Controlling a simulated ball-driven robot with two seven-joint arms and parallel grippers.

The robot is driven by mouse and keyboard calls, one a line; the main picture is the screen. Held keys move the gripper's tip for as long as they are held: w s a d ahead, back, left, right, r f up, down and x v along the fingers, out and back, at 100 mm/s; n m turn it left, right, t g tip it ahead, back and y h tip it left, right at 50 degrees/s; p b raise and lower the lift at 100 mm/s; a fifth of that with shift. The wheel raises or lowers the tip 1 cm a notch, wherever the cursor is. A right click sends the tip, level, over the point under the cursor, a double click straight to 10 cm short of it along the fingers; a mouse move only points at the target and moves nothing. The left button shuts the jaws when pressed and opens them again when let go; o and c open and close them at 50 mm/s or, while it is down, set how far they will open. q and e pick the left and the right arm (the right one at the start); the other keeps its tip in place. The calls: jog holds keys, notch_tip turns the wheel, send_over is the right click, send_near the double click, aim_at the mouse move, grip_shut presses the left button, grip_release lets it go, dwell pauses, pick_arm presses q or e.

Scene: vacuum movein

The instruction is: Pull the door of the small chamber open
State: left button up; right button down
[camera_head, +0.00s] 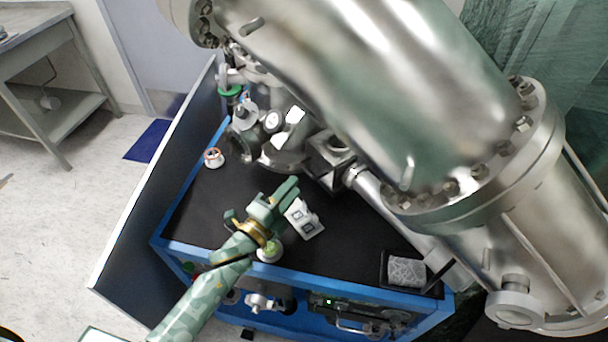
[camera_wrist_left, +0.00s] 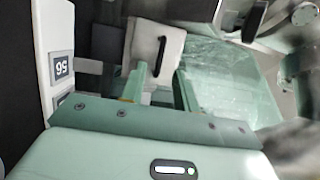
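The small chamber (camera_head: 330,158) appears to be the square metal block beside the big steel vessel, above the black tabletop. In the left wrist view, a pale square plate with a black bar handle, apparently its door (camera_wrist_left: 158,48), stands just beyond my fingers. I cannot tell whether it is shut tight. My left gripper (camera_head: 288,189) reaches up over the table near the chamber. Its two fingers are apart, with a gap between them in the left wrist view (camera_wrist_left: 160,80). The handle lies beyond this gap, and nothing shows gripped. My right gripper is not in view.
A white box with numbered labels (camera_head: 304,219) stands close beside my left gripper. The large steel vessel (camera_head: 360,80) overhangs the right side. A small round fitting (camera_head: 213,157) stands on the left of the table. A black tray (camera_head: 387,282) holds a grey crumpled block.

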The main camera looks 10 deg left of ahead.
pick_arm(q)
jog(key=x, duration=0.5)
jog(key=shift+w+b, duration=0.2)
jog(key=shift+b, duration=0.1)
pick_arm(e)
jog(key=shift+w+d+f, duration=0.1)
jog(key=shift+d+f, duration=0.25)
